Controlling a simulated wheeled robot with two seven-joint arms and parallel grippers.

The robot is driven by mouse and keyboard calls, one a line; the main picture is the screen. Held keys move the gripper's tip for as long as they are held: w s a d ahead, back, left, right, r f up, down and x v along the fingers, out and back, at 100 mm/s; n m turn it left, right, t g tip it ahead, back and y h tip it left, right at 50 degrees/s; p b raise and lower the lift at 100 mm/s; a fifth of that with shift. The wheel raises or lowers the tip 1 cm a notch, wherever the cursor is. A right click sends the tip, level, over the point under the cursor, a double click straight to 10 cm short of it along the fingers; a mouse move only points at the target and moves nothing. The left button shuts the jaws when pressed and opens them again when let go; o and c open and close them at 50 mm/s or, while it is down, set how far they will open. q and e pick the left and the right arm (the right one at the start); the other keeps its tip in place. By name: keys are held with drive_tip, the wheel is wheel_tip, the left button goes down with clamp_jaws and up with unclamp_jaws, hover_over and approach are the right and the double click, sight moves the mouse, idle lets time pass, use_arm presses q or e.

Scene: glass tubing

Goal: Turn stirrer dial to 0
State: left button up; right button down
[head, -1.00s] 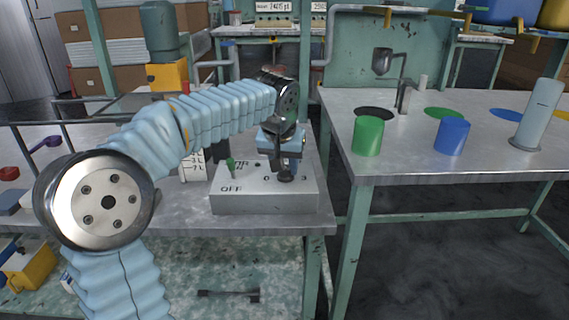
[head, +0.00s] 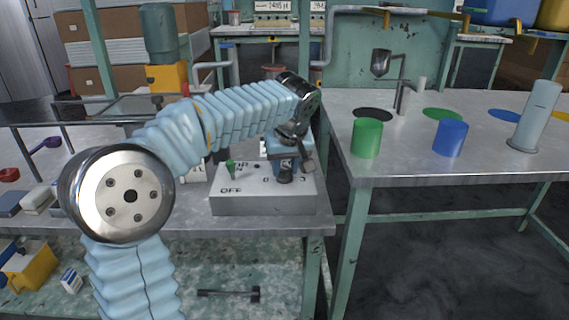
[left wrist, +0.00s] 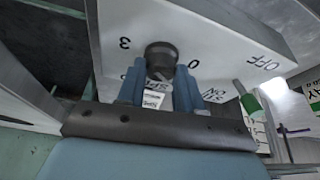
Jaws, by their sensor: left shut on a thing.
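The stirrer (head: 262,202) is a pale box on the left bench, with a sloped top marked OFF, 0 and other numbers. Its dark dial (head: 285,178) is on the right part of the top. In the left wrist view the dark dial (left wrist: 160,56) sits between the 3 and the 0 marks. My left gripper (head: 286,165) comes down from above onto the dial. In the left wrist view its two blue fingers (left wrist: 160,86) stand on either side of the dial, shut on it. The dial's pointer cannot be made out. My right gripper is not in view.
A green toggle switch (head: 230,166) stands on the stirrer's left part, close to the gripper. The right table (head: 400,165) holds a green cylinder (head: 367,138), a blue cylinder (head: 450,137) and a pale tube (head: 537,115). A dark gap separates the two tables.

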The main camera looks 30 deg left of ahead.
use_arm(q)
drive_tip(key=n, duration=0.1)
drive_tip(key=n+g+y, duration=0.1)
drive_tip(key=n, duration=0.1)
drive_tip(key=shift+w+d+n+p, duration=0.15)
drive_tip(key=shift+n+p, duration=0.15)
drive_tip(key=shift+p, duration=0.1)
drive_tip(key=shift+w+n+g+p, duration=0.1)
drive_tip(key=shift+n+g+p, duration=0.45)
drive_tip(key=shift+n, duration=1.15)
drive_tip(key=o, duration=1)
drive_tip(key=shift+o, duration=0.2)
drive_tip(key=shift+r, duration=0.1)
drive_tip(key=p+v, duration=0.2)
drive_tip(key=v, duration=1.1)
drive_tip(key=shift+d+r, duration=0.2)
drive_tip(key=shift+d, duration=0.2)
